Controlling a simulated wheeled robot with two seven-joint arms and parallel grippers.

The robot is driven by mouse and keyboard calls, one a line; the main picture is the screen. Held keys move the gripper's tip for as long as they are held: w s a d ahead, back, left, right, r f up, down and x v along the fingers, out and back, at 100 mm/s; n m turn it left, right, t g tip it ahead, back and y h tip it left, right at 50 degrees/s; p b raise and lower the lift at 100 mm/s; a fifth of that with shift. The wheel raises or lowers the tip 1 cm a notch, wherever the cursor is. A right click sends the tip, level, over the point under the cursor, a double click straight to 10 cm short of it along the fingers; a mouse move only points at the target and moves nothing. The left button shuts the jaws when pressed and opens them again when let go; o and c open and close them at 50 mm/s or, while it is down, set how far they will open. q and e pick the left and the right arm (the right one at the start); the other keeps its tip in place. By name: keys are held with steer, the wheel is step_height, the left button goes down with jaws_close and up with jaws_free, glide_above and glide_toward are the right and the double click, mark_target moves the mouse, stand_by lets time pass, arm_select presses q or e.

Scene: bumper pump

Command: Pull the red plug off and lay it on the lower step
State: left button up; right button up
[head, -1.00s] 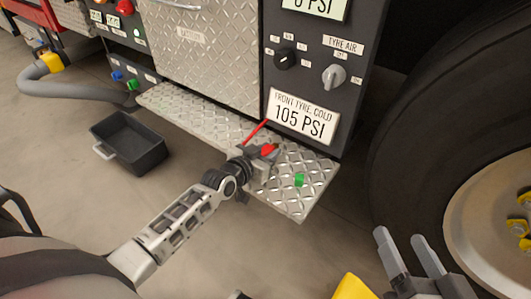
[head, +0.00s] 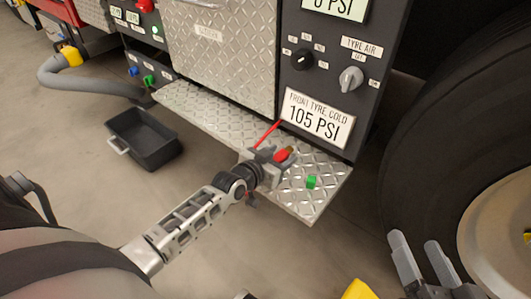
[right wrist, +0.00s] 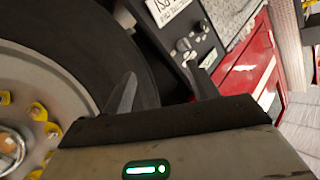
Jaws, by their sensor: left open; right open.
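The red plug (head: 281,156) is at my left gripper (head: 275,158), above or on the lower step (head: 202,114) near its right end. A brownish end shows beside the red part. A thin red strap (head: 268,132) runs up from there towards the panel. My left gripper is open, with the plug at its fingertips; the jaws hide part of it, and I cannot tell whether it touches the step. My right gripper (head: 419,254) is open and empty near the tyre; its two fingers also show in the right wrist view (right wrist: 160,92).
A 105 PSI sign (head: 315,117) and knobs (head: 350,79) are on the panel above. A large tyre (head: 432,140) stands at right. A black bin (head: 146,139) is on the floor at left.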

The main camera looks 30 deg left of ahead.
arm_select(q)
steer(key=p+v, duration=0.5)
steer(key=v, duration=1)
steer(key=shift+s+p, duration=0.15)
steer(key=shift+p, duration=0.25)
arm_select(e)
steer(key=shift+s+d+f+n+g+h, duration=0.1)
steer(key=shift+d+f+n+g+h, duration=0.35)
steer(key=shift+f+h, duration=0.2)
steer(key=shift+s+d+f+n+g+h, duration=0.1)
steer(key=shift+d+f+n+g+h, duration=0.3)
steer(key=shift+f+h, duration=0.2)
arm_select(q)
steer(key=shift+r, duration=0.15)
